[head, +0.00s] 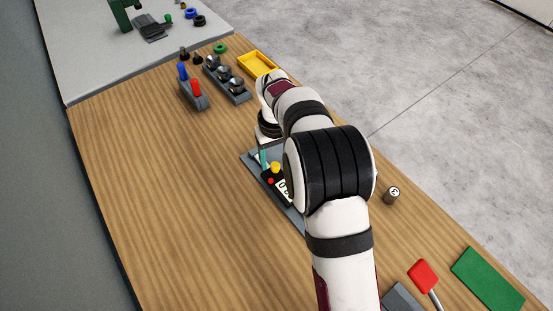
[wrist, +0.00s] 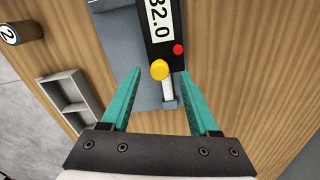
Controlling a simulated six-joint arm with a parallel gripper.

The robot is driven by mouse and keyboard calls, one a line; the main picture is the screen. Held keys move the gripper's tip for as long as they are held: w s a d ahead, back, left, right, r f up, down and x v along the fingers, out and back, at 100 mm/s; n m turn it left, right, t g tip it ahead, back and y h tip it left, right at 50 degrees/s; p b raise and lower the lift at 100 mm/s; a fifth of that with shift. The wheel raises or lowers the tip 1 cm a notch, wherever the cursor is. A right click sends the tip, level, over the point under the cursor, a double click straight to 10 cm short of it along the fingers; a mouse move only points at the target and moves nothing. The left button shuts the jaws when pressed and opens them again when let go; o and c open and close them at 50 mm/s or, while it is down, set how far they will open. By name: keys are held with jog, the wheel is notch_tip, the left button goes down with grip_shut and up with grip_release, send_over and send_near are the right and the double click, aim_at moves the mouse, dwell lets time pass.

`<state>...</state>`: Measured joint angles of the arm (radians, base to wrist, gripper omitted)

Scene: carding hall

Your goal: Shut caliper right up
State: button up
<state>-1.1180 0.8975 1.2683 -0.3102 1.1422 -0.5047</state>
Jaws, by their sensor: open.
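The caliper's black slider (wrist: 158,45) has a display that appears to read 32.0, a red button and a yellow knob (wrist: 160,70). A pale bar shows below the knob, with a grey end piece at the base's edge. The caliper lies on a grey base plate (wrist: 126,45). In the head view, the slider (head: 268,181) and base plate (head: 250,160) are partly hidden by my arm. My gripper (wrist: 159,72) is open, its teal fingers on either side of the yellow knob. I see no clear contact. In the head view only one finger shows.
A numbered cylinder (head: 391,197) stands right of my arm. A red paddle (head: 424,276) and green mat (head: 487,279) are at lower right. A yellow tray (head: 257,64), a block of metal cups (head: 226,80) and a blue-and-red-handled rack (head: 193,92) are farther back. Bench left is clear.

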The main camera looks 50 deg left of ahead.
jog(key=shift+f, duration=1.05)
grip_shut()
jog(key=shift+r, duration=0.1)
dwell(0.5)
